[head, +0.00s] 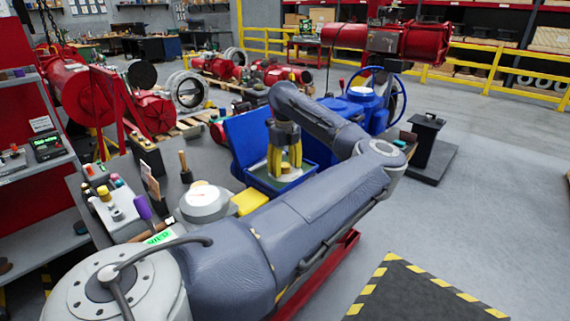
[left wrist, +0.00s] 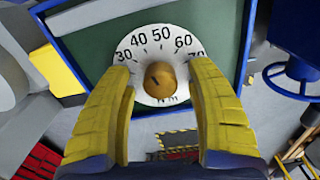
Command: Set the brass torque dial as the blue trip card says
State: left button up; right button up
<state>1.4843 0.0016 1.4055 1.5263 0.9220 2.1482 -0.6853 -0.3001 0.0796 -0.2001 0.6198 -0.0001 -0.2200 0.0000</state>
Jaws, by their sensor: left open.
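The brass torque dial (left wrist: 160,80) shows in the left wrist view as a round brass knob on a white scale plate (left wrist: 144,48) marked 30 to 70 and N m. A dark mark on the knob is too small to read against the scale. My left gripper (left wrist: 165,85) is open, with one yellow finger on each side of the knob. I cannot tell if they touch it. In the head view my left gripper (head: 284,160) points down into a blue case (head: 248,143). I cannot make out a blue trip card. My right gripper is not in view.
A dark bench (head: 170,165) holds a round white gauge (head: 204,199), a yellow block (head: 249,201) and several small tools. A blue valve actuator with a handwheel (head: 397,97) stands behind the case. Open grey floor (head: 480,200) lies to the right.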

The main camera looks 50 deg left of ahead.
pick_arm(q)
jog(key=shift+c, duration=0.2)
grip_shut()
jog(key=shift+n, duration=2.9)
jog(key=shift+o, duration=0.2)
grip_release()
